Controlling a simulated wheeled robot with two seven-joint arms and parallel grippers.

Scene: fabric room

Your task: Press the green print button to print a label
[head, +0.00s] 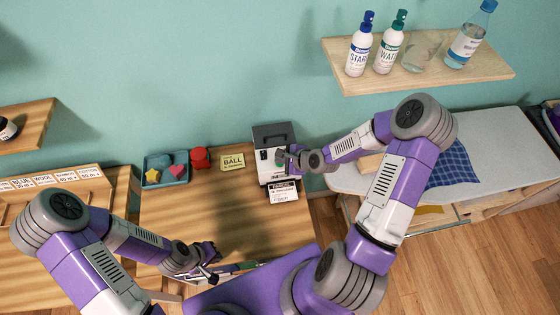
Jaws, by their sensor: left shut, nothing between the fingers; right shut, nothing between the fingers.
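The label printer (268,136), dark on top with a light front, stands at the back right corner of the wooden table. The green print button (279,156) shows on its front face, partly covered by my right gripper. My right gripper (288,158) is shut and empty, its tips at the button; I cannot tell whether they touch it. A white label with a dark heading that seems to read PARCEL (283,191) is at the front of the printer. My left gripper (212,268) is shut and empty, low over the front of the table.
An ironing board (495,145) with blue checked cloth (452,165) is at right. A shelf (420,78) with bottles hangs above.

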